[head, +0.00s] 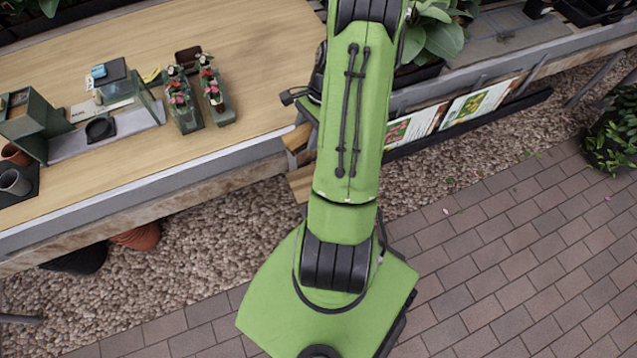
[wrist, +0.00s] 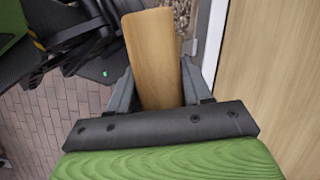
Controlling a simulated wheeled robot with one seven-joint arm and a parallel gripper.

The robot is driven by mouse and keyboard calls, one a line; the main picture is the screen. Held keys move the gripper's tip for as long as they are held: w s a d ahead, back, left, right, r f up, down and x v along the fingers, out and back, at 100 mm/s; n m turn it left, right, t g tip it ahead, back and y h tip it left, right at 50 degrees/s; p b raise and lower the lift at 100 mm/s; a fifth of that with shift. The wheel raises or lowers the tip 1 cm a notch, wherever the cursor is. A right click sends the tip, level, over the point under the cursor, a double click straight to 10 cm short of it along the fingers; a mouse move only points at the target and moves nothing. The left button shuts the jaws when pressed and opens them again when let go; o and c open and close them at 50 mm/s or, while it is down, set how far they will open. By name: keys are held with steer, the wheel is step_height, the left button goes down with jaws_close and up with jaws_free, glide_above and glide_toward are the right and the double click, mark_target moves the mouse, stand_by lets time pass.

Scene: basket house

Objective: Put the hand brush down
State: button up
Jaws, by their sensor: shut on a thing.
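The hand brush shows in the wrist view as a pale wooden piece (wrist: 155,50) between the two grey fingers of my gripper (wrist: 158,82). My gripper is shut on it. Its bristles are not visible in this view. In the head view my green arm hides the gripper and most of the brush. Small wooden parts (head: 302,184) stick out to the left of the arm, at the edge of the wooden counter (head: 262,75). I cannot tell whether the brush touches the counter.
Two planters with red flowers (head: 183,103) (head: 217,100) stand on the counter. Left of them are a scale-like device (head: 110,70), a green box (head: 30,125) and pots (head: 14,181). The counter is bare between the planters and my arm. Gravel and brick paving lie in front.

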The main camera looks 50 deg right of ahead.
steer(key=s+f+m+b, duration=0.1)
steer(key=f+b, duration=0.1)
steer(key=f, duration=0.4)
steer(key=s+d+f+m+b, duration=0.1)
steer(key=f+b, duration=0.2)
steer(key=f, duration=0.3)
steer(key=s+d+f+m+t+b, duration=0.1)
steer(key=f+b, duration=0.1)
steer(key=f, duration=0.5)
steer(key=shift+f, duration=0.15)
steer(key=o, duration=1)
steer(key=p+v, duration=0.3)
steer(key=v, duration=0.9)
steer(key=shift+a+r+p, duration=0.2)
steer(key=shift+a+p, duration=0.05)
steer(key=shift+p, duration=0.1)
